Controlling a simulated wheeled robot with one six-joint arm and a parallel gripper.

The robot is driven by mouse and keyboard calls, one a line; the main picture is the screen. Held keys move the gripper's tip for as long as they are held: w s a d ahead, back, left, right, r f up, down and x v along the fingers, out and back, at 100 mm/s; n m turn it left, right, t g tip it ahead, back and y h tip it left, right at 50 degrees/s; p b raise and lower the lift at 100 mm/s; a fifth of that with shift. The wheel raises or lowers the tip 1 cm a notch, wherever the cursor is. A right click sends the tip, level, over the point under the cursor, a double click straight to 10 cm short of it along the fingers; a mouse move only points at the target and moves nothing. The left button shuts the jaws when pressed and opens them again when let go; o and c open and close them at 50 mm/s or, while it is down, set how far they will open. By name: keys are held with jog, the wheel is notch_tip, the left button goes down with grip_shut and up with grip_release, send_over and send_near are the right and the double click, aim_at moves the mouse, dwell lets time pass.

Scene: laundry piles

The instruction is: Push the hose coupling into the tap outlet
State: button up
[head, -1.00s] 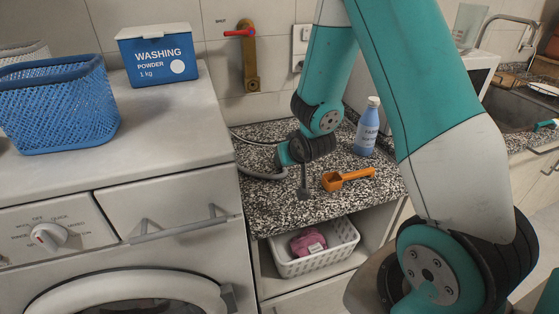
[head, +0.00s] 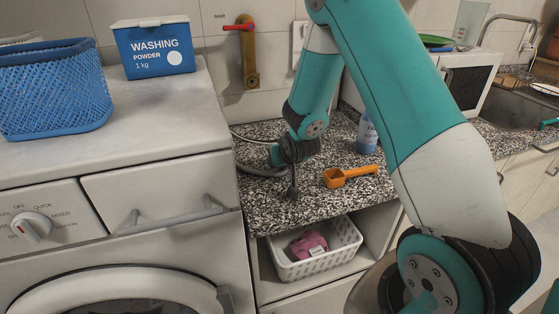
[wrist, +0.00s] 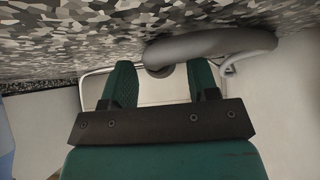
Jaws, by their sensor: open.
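The brass tap (head: 250,55) with a red handle (head: 238,28) is on the tiled wall above the counter. A grey hose (head: 258,171) lies on the speckled counter and runs up to my gripper. In the wrist view, the thick grey hose end (wrist: 205,44) lies just beyond my fingers, its round dark tip between them in the picture. I cannot clearly tell the coupling from the hose. My gripper (wrist: 160,78) is open, and it appears not to hold the hose. In the head view my gripper (head: 276,156) is low over the counter, below the tap, partly hiding the hose end.
An orange scoop (head: 348,177) and a blue bottle (head: 367,136) stand right of my gripper on the counter. The washing machine (head: 140,195) is at left, with a blue basket (head: 50,95) and powder box (head: 155,50) on top. A white basket (head: 318,262) is below.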

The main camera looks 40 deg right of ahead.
grip_shut()
jog(key=shift+r+p, duration=2.45)
jog(key=shift+r, duration=1.05)
